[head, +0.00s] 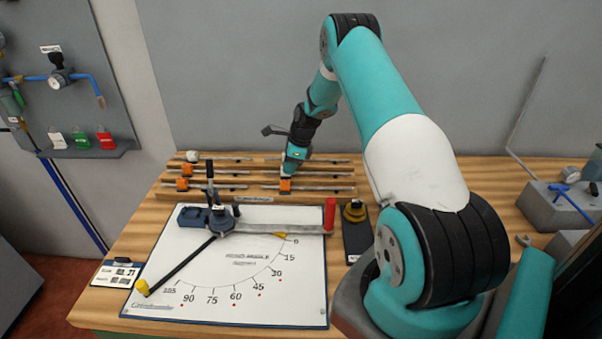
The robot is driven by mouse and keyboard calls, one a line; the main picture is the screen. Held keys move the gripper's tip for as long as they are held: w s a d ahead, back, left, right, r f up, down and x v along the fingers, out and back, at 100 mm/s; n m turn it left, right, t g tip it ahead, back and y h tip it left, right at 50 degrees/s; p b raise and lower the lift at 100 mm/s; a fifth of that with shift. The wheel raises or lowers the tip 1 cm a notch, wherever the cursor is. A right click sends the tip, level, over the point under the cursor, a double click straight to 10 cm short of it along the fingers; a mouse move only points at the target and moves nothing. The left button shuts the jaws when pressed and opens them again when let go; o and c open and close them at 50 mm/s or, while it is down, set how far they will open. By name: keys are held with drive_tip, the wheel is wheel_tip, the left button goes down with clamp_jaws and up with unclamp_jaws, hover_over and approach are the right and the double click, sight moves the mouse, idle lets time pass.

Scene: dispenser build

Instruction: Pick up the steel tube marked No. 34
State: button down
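Several thin steel tubes lie across a stepped wooden rack (205,195) at the back of the bench. A back tube (230,159), a middle tube (235,172) and a front tube (325,188) show, some with orange blocks on them. No number on the tubes is readable here, so I cannot tell which is No. 34. My gripper (286,180) points down at the front part of the rack, close to an orange block (285,187). The fingers are too small and partly hidden to show whether they are open or touch a tube.
In front of the rack lies a white angle board (200,290) with a bending tool (265,228), red-ended handle (330,214) and black lever (180,266). A dark stand (356,235) is right of it. A grey block (555,208) stands far right. A grey wall rises behind.

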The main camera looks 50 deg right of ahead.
drive_tip(key=shift+r+p, duration=2.45)
drive_tip(key=shift+r, duration=1.05)
